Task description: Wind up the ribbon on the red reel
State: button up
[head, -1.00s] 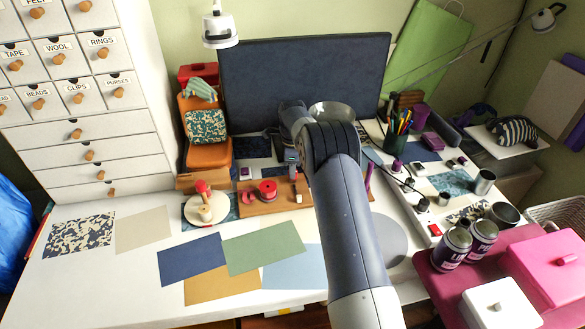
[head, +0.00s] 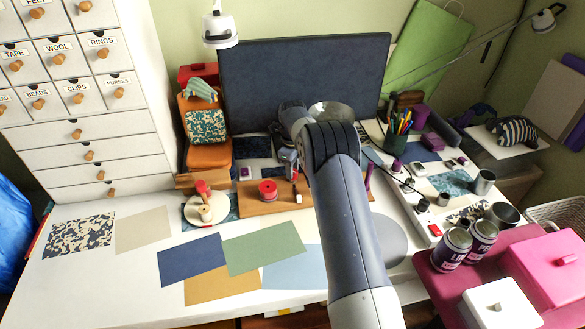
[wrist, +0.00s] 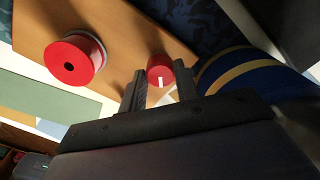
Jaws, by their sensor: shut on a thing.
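The red reel (head: 268,190) sits on the wooden board (head: 250,209) in the head view. It also shows at the upper left of the wrist view (wrist: 72,62), with a dark hole in its middle. No loose ribbon shows beside it. A red knob (wrist: 160,75) with a white mark stands on the same board, apart from the reel. My gripper (wrist: 159,71) is shut on this knob, one finger on each side. In the head view my arm partly hides the gripper and the knob.
A round pale stand (head: 205,213) with a red-topped piece is left of the board. Coloured sheets (head: 262,247) lie in front. A pen cup (head: 395,143) stands to the right. A blue roll with tan stripes (wrist: 245,80) is close right of my gripper in the wrist view.

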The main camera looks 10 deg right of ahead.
jog(key=shift+r, duration=0.1)
jog(key=o, duration=1)
notch_tip(320, 180, up, 11)
jog(key=shift+f, duration=0.15)
notch_tip(320, 180, down, 11)
jog(key=shift+r, duration=0.1)
dwell(0.4)
